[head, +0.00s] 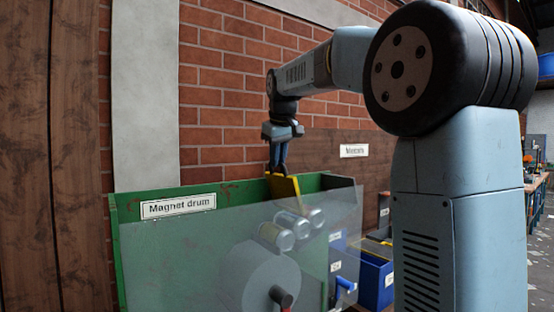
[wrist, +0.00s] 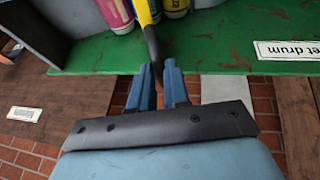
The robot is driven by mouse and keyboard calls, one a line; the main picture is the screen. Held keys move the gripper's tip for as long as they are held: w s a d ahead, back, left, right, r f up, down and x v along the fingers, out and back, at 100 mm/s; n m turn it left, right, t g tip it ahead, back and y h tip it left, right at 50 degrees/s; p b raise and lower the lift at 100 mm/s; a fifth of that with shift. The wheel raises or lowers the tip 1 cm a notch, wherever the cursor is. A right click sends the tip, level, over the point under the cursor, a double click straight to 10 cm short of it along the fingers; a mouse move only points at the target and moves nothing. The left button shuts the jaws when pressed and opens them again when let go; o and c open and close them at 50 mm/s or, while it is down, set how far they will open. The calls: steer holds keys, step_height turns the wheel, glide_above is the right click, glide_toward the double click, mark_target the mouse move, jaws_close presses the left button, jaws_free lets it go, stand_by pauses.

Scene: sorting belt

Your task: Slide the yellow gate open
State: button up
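My gripper (head: 278,166) points down at the top of the gate. In the wrist view my blue fingers (wrist: 158,72) lie close on both sides of the dark end, with little gap visible, and appear shut on it. The exact contact is partly hidden.
Blue bins (head: 375,279) stand to the right. A brick wall (head: 222,85) rises close behind the housing.

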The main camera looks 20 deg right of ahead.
steer(key=o, duration=0.4)
steer(key=v, duration=1.3)
steer(key=shift+s+r, duration=0.15)
steer(key=shift+r, duration=0.15)
steer(key=s+f+m, duration=0.1)
steer(key=s+f, duration=0.8)
steer(key=f, duration=0.2)
steer(key=s+d+f+m, duration=0.1)
steer(key=s+f+m, duration=0.1)
steer(key=s+f, duration=0.8)
steer(key=s+d+f+m, duration=0.1)
steer(key=s+f, duration=0.8)
steer(key=f, duration=0.3)
steer(key=shift+s+d+f+m+t, duration=0.25)
steer(key=shift+f+m+t, duration=0.05)
